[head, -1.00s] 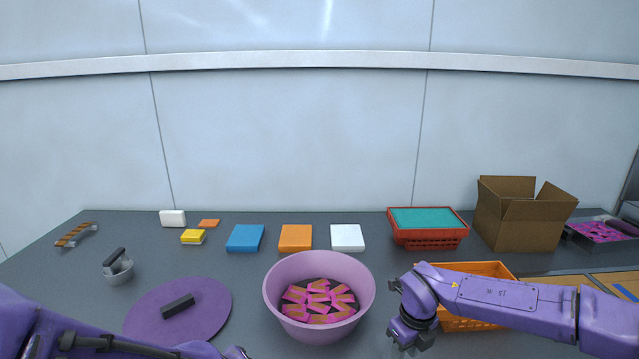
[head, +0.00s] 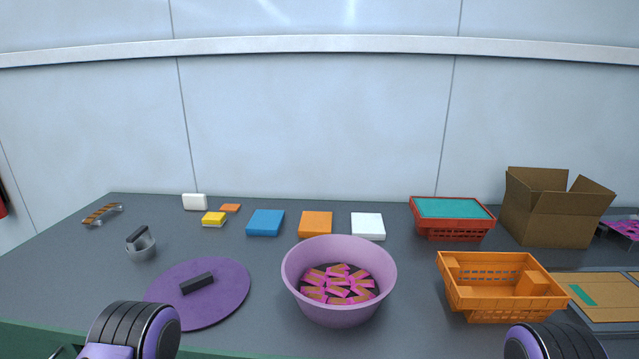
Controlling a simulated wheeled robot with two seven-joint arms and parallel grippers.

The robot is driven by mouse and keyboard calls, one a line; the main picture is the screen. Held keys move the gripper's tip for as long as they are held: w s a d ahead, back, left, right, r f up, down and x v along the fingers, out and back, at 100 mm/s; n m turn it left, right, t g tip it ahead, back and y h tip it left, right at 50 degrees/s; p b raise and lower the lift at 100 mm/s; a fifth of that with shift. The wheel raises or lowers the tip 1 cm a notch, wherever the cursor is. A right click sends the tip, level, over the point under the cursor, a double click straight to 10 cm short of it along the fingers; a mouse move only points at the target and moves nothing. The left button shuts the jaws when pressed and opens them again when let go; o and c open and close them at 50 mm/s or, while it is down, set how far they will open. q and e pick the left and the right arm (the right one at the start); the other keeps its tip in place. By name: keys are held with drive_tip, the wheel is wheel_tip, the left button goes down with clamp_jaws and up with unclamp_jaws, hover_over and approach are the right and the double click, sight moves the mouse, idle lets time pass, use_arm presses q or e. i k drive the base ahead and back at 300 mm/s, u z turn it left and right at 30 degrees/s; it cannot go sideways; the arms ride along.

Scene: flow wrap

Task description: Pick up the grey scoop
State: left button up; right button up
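The grey scoop (head: 141,248), a small round grey cup with a black handle on top, rests on the dark table at the left in the head view. It stands behind the purple round lid (head: 225,305) with its black grip, and apart from it. Neither gripper is in view. Only rounded black and purple parts of my own arms show at the bottom edge, well in front of the scoop. Nothing touches the scoop.
A purple bowl (head: 300,290) of pink-wrapped pieces stands mid-table. An orange basket (head: 495,315), a red basket (head: 450,229) and a cardboard box (head: 545,220) are at the right. Blue (head: 265,223), orange (head: 316,224) and white (head: 367,226) blocks lie behind.

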sight(140, 244)
drive_tip(key=u, duration=3.05)
drive_tip(key=i, duration=1.95)
drive_tip(key=z, duration=3.5)
